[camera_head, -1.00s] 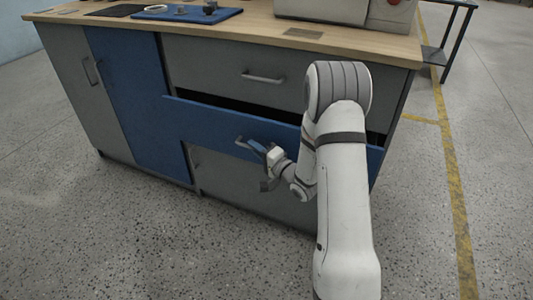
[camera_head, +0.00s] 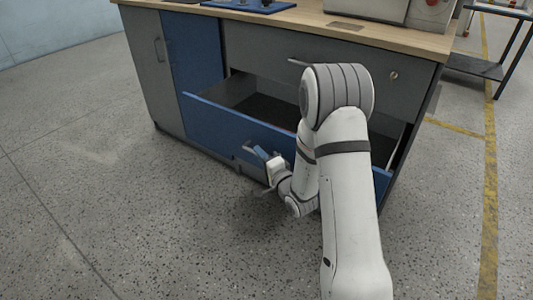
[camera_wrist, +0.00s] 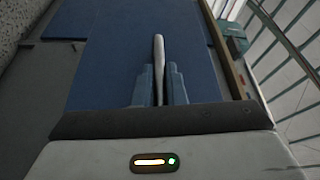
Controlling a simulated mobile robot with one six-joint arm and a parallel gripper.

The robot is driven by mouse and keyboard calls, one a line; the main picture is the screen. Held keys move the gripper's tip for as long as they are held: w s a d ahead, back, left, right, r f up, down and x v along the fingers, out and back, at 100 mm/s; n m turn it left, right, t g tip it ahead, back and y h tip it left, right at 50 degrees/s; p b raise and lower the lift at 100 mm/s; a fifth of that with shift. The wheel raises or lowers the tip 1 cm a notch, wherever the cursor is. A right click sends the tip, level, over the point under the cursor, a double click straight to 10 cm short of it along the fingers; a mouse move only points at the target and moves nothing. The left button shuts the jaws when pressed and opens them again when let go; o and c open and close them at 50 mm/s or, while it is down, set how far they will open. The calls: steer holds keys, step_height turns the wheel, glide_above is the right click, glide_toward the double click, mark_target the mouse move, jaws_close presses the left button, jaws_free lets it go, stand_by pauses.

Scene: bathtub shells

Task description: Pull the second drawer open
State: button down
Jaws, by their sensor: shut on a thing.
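The second drawer (camera_head: 222,124) has a blue front and stands well out from the cabinet. Its dark inside (camera_head: 262,105) shows and looks empty where visible. My gripper (camera_head: 257,152) is at the drawer front, shut on the drawer handle (camera_head: 249,148). In the wrist view my gripper's two blue fingers (camera_wrist: 160,85) close on both sides of the pale handle bar (camera_wrist: 159,55), with the blue drawer front (camera_wrist: 105,60) behind. My arm hides the right part of the drawer.
The grey top drawer (camera_head: 270,58) above is shut. A blue door (camera_head: 192,50) and a grey door (camera_head: 153,65) are at the left. The wooden worktop (camera_head: 300,22) carries a blue mat (camera_head: 240,5) and a grey machine (camera_head: 365,8). The floor (camera_head: 100,200) in front is clear.

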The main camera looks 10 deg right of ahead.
steer(key=shift+s+a, duration=0.15)
steer(key=shift+a, duration=0.05)
steer(key=c, duration=1.5)
jaws_free()
steer(key=p+v, duration=0.1)
steer(key=v, duration=0.6)
steer(key=shift+s+d+f+p, duration=0.1)
steer(key=shift+s+d+p, duration=0.1)
steer(key=shift+s+p, duration=0.15)
